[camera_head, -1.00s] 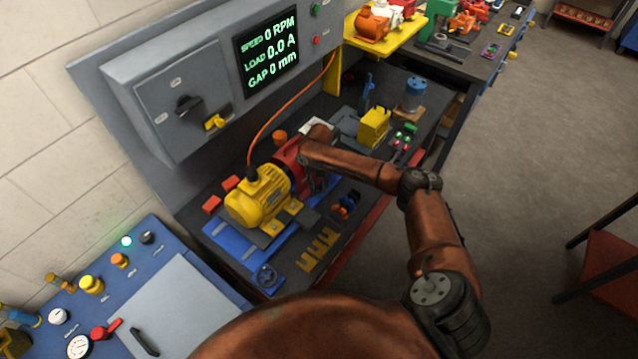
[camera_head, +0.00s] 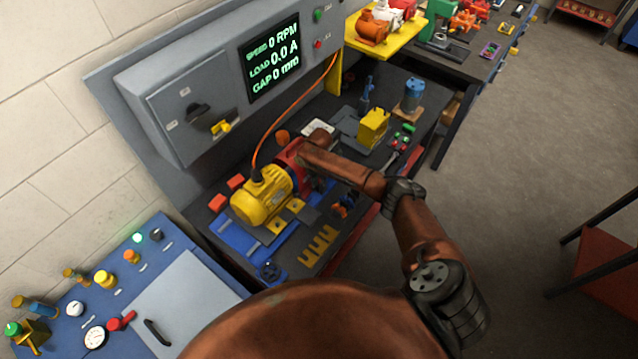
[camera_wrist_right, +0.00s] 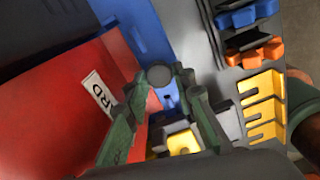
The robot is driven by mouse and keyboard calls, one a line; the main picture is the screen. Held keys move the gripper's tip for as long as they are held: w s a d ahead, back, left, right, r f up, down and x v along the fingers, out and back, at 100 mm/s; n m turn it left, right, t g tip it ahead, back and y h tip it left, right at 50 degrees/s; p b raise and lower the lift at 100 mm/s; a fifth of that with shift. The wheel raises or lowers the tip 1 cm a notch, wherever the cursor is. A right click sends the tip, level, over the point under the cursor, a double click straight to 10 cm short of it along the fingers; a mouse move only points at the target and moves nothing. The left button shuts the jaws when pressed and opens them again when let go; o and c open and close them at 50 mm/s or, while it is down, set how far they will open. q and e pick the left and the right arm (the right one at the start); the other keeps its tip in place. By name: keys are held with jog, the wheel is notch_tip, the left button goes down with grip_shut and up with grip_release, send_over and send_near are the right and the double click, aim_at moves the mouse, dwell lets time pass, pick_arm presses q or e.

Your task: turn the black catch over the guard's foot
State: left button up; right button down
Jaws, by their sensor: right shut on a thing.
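The red guard (camera_head: 288,153) stands at the end of the yellow motor (camera_head: 260,203) on the bench. In the right wrist view the guard (camera_wrist_right: 50,110) fills the left side, with part of a white label showing. My right gripper (camera_wrist_right: 162,82) points down beside it, its green fingers closed around a dark grey, round-topped piece (camera_wrist_right: 159,75), which looks like the catch. Blue base plate shows beneath it. The guard's foot and how the catch lies over it are hidden by the fingers. In the head view my right arm covers this spot. My left gripper is out of view.
A yellow slotted rack (camera_head: 318,245) and a holder with blue and orange pieces (camera_wrist_right: 252,35) are beside the motor. An orange cable (camera_head: 262,135) rises from the motor. A yellow block (camera_head: 373,128) stands behind. A blue console (camera_head: 95,265) is at lower left.

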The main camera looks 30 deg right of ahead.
jog(key=shift+w+d+r+m+p, duration=0.1)
jog(key=shift+m+p, duration=0.25)
jog(key=shift+m, duration=0.45)
jog(key=shift+w+m+p, duration=0.1)
jog(key=shift+m+p, duration=0.2)
jog(key=shift+m, duration=0.5)
jog(key=c, duration=1.6)
grip_release()
jog(key=shift+s, duration=0.1)
notch_tip(320, 180, up, 12)
jog(key=shift+f, duration=0.1)
jog(key=shift+s, duration=0.1)
